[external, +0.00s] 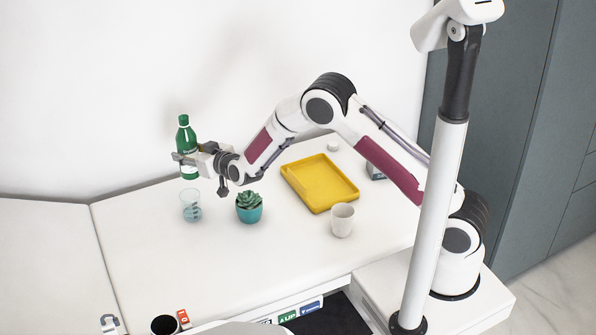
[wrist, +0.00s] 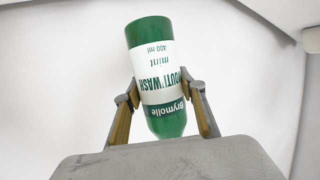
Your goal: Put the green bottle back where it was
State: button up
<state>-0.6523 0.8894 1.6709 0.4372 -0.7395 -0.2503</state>
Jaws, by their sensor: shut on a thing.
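The green bottle (external: 185,136) has a white label and is upright near the back edge of the table. In the wrist view the bottle (wrist: 151,37) appears upside down, with its mouthwash label (wrist: 158,86) toward the camera. My gripper (external: 181,158) is shut on the bottle from the right side, around its label. In the wrist view one finger of my gripper (wrist: 164,92) lies on each side of the bottle. I cannot tell whether the bottle's base touches the table.
A clear glass (external: 191,206) and a succulent in a teal pot (external: 249,213) stand in front of my gripper. A yellow tray (external: 319,183) and a white cup (external: 342,220) are to the right. The white table (external: 235,270) is clear toward the front left.

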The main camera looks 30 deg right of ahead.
jog(key=w+d+m+h, duration=0.1)
jog(key=w+d, duration=0.3)
jog(key=d, duration=0.7)
jog(key=w+d, duration=0.4)
jog(key=d, duration=0.8)
jog(key=shift+s+a+f, duration=0.15)
jog(key=shift+f, duration=1.2)
jog(key=shift+s+a+f, duration=0.1)
jog(key=shift+a+f, duration=0.05)
jog(key=shift+f, duration=1.2)
notch_tip(320, 180, down, 6)
jog(key=shift+f, duration=0.15)
jog(key=shift+f, duration=1.8)
jog(key=shift+f, duration=0.2)
